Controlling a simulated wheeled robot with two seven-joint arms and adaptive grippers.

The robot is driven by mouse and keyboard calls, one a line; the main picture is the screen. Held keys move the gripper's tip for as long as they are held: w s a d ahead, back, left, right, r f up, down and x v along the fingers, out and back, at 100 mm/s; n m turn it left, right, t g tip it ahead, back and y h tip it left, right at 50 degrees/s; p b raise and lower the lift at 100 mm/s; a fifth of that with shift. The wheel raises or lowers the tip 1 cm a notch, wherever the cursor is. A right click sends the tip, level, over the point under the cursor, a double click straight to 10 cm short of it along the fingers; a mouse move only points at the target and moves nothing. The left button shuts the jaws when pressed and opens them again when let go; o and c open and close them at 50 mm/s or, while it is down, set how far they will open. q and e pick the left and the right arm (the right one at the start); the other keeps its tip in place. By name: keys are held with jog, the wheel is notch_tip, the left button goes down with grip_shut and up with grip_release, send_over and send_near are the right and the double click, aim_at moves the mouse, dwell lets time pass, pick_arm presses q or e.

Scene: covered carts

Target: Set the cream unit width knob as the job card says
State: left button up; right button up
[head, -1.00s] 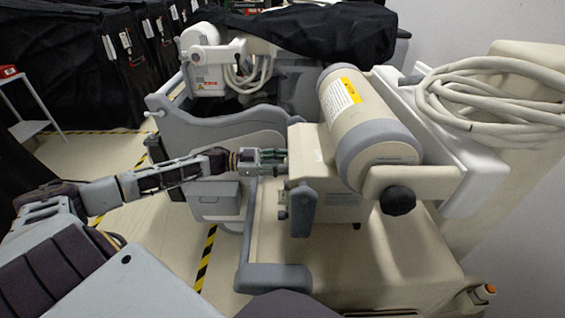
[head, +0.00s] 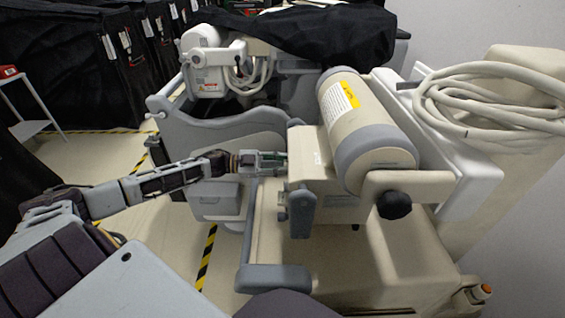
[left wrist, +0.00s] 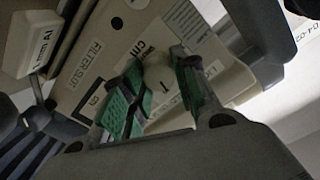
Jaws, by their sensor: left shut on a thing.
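The cream unit (head: 312,158) stands right of centre in the head view, with a thick cream cylinder (head: 366,130) on top. My left gripper (head: 280,161) reaches its left-facing side from the left. In the left wrist view, my left gripper (left wrist: 158,92) has its green pads on either side of a small cream knob (left wrist: 157,72) and is shut on it. The knob bears a short dark mark. Printed labels lie around it, one reading FILTER SLOT (left wrist: 88,62); a scale (left wrist: 186,18) is above. The pads partly hide the lettering and the knob's setting. My right gripper is out of view.
A grey and white unit (head: 210,125) stands behind my left forearm, partly under a black cover (head: 320,30). A grey bar (head: 272,278) stands low in front of the cream unit. Coiled cable (head: 490,105) hangs at the right. Floor shows at the left, with striped tape.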

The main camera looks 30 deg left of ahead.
pick_arm(q)
jog(key=m, duration=0.2)
jog(key=shift+m+p, duration=0.4)
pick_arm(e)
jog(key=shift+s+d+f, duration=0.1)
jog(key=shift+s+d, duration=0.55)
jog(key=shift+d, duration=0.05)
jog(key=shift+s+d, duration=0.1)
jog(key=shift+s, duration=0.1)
pick_arm(q)
jog(key=o, duration=1)
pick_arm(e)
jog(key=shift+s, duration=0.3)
